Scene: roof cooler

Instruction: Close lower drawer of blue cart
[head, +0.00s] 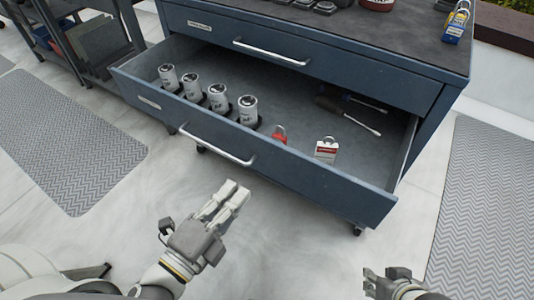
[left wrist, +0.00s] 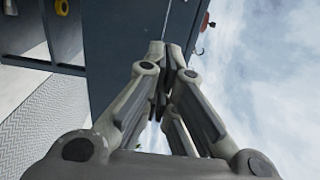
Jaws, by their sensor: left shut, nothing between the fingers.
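The blue cart (head: 350,62) has its lower drawer (head: 300,178) pulled far out, with a silver bar handle (head: 215,146) on its front. The upper drawer above it is shut. My left gripper (head: 236,190) is shut and empty, in front of the lower drawer and below its handle in the picture, apparently apart from it. In the left wrist view the closed fingers (left wrist: 165,52) point at a dark blue surface of the cart (left wrist: 115,60). My right gripper (head: 388,282) shows only partly at the bottom edge, and its fingers are unclear.
The open drawer holds several white cylinders (head: 218,97), a red padlock (head: 279,134), a white-and-red padlock (head: 326,150) and screwdrivers (head: 348,112). A dark shelf rack (head: 95,45) stands at the left. Grey mats (head: 65,145) lie on the floor. The floor before the drawer is clear.

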